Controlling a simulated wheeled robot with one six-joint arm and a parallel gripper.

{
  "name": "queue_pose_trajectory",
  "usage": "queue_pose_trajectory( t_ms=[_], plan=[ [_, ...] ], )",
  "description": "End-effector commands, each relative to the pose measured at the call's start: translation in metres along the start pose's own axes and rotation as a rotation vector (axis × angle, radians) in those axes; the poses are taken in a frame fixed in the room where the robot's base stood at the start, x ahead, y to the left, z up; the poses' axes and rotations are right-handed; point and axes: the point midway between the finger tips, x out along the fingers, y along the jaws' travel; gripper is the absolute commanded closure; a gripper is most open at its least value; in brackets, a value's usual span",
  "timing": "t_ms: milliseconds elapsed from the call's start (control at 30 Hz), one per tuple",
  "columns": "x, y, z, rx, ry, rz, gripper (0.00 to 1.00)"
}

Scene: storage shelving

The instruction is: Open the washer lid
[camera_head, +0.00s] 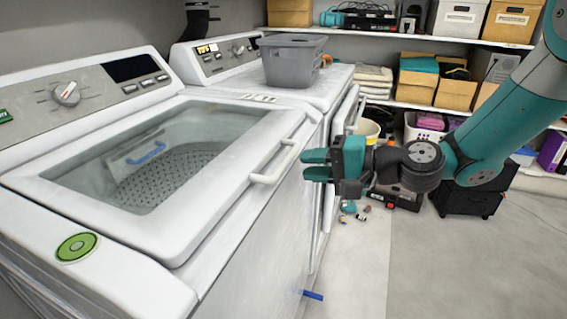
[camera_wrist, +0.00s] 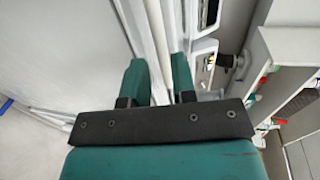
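The washer (camera_head: 230,225) is a white top-loader on the left in the head view. Its lid (camera_head: 185,215) has a glass window and lies closed, with the perforated drum showing through it. A white handle (camera_head: 275,162) stands on the lid's right front edge. My gripper (camera_head: 304,165) is just right of the handle, with its teal fingers pointing left toward it. A gap shows between the fingers. In the wrist view my gripper (camera_wrist: 158,75) has its fingers apart, with pale edges of the machine behind them. I cannot tell whether a finger touches the handle.
A second white machine (camera_head: 330,85) stands behind the washer, with a grey bin (camera_head: 291,60) on top. Shelves with boxes (camera_head: 417,80) line the back wall. Small items (camera_head: 352,212) lie on the floor below my gripper. The floor (camera_head: 470,265) at right is clear.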

Motion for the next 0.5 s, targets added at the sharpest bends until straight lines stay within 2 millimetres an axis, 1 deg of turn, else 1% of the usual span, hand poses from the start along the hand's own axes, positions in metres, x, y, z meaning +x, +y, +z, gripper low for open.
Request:
queue_pose_trajectory(
  t_ms=[33, 200, 333, 500],
  plan=[
    [0.012, -0.001, 0.002, -0.001, -0.005, -0.001, 0.75],
    [0.042, -0.001, 0.001, -0.001, -0.003, 0.0, 0.75],
    [0.055, 0.0, 0.001, 0.0, -0.002, 0.001, 0.75],
    [0.061, 0.0, 0.0, 0.0, 0.0, 0.0, 0.75]
  ],
)
